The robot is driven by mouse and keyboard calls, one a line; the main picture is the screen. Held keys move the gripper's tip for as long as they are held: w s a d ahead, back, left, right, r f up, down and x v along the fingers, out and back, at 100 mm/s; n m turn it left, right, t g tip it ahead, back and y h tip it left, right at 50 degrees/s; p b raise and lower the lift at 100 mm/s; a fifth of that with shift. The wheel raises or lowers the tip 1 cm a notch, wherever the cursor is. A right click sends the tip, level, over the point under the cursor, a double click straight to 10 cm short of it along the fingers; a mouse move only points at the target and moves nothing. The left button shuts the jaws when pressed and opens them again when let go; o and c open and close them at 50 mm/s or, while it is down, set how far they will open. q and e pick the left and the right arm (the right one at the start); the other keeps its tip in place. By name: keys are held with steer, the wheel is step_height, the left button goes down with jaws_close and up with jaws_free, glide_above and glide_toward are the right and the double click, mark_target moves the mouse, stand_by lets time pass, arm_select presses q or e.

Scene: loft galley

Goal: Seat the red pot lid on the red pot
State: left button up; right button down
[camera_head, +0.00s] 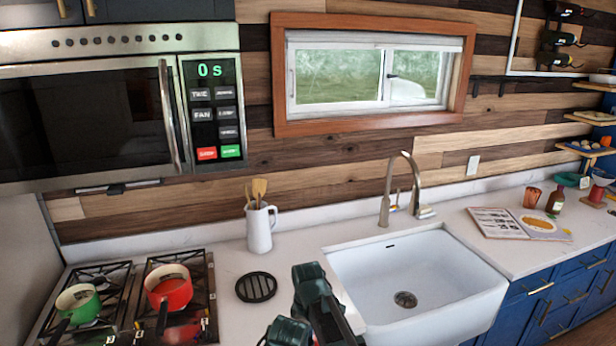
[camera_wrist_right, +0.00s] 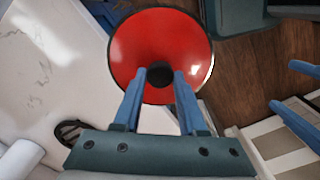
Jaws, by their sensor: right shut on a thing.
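The red pot (camera_head: 170,290) stands uncovered on the right side of the stove in the head view, its dark handle toward me. The red pot lid (camera_wrist_right: 138,45) fills the upper middle of the right wrist view, a dark-rimmed disc with a black knob (camera_wrist_right: 160,75). My right gripper (camera_wrist_right: 159,80) is shut on that knob and holds the lid near the counter's front edge. My left gripper (camera_wrist_right: 281,84) seems to show as two separated blue fingers at the wrist view's right edge.
A green pot (camera_head: 78,302) stands left of the red pot. A black round trivet (camera_head: 256,287) lies between stove (camera_head: 200,312) and sink (camera_head: 415,285). A white utensil jug (camera_head: 260,230) stands behind it. A microwave (camera_head: 120,110) overhangs the stove.

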step_height(320, 180, down, 6)
steer(key=b, duration=0.5)
steer(key=shift+r, duration=0.15)
steer(key=shift+r, duration=0.1)
